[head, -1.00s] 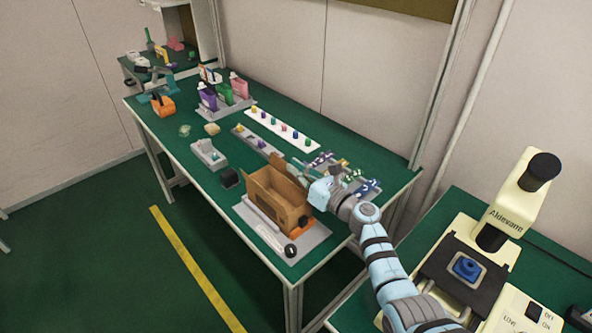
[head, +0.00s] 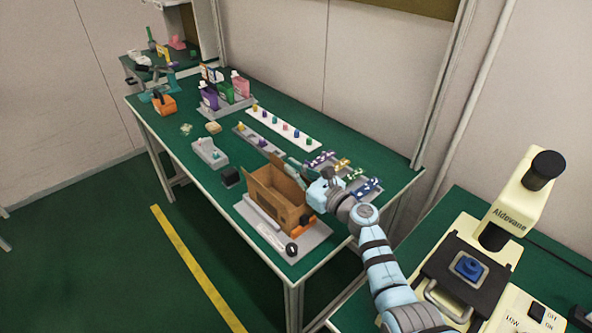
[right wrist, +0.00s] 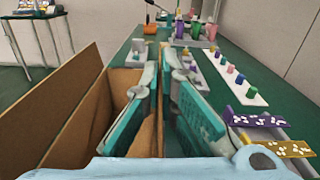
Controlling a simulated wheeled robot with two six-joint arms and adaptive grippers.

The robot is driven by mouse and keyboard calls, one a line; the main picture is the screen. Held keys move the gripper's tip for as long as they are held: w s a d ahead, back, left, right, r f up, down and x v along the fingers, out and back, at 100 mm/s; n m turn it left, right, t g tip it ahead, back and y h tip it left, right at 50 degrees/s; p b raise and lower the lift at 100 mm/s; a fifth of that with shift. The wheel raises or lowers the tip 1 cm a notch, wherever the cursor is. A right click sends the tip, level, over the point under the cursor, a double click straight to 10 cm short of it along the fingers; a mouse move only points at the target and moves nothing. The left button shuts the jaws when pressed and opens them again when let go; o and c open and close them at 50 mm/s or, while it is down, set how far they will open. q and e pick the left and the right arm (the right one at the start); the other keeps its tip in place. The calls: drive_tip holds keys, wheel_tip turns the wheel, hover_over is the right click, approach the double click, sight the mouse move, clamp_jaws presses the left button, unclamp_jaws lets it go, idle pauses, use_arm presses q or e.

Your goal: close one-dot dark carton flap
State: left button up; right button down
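The brown carton (head: 287,213) stands open-topped on a grey tray (head: 315,240) near the front edge of the green table. One flap (head: 276,162) stands up at its far end. In the right wrist view, a tall cardboard panel (right wrist: 75,135) rises at the left. I cannot make out any dot marks on the flaps. My right gripper (head: 292,165) is over the carton's right side. Its two teal fingers (right wrist: 165,88) are apart, with a narrow strip of cardboard showing between them; I cannot tell whether they touch it. My left gripper is not in view.
Small coloured parts on plates (head: 362,187) lie right of the gripper. A white strip with coloured pegs (head: 268,123), bottles (head: 241,87) and a small black block (head: 229,177) stand farther back. A microscope-like machine (head: 520,200) is on the right table.

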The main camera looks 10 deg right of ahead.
drive_tip(key=shift+s+a+f+n+b, duration=0.1)
drive_tip(key=shift+s+a+n+b, duration=0.15)
drive_tip(key=shift+n, duration=0.75)
drive_tip(key=shift+s+a+f+n+b, duration=0.1)
drive_tip(key=shift+a+n+b, duration=0.2)
drive_tip(key=shift+n, duration=0.7)
drive_tip(key=c, duration=2.3)
unclamp_jaws()
drive_tip(key=o, duration=0.4)
drive_tip(key=shift+r, duration=0.1)
drive_tip(key=v, duration=1.2)
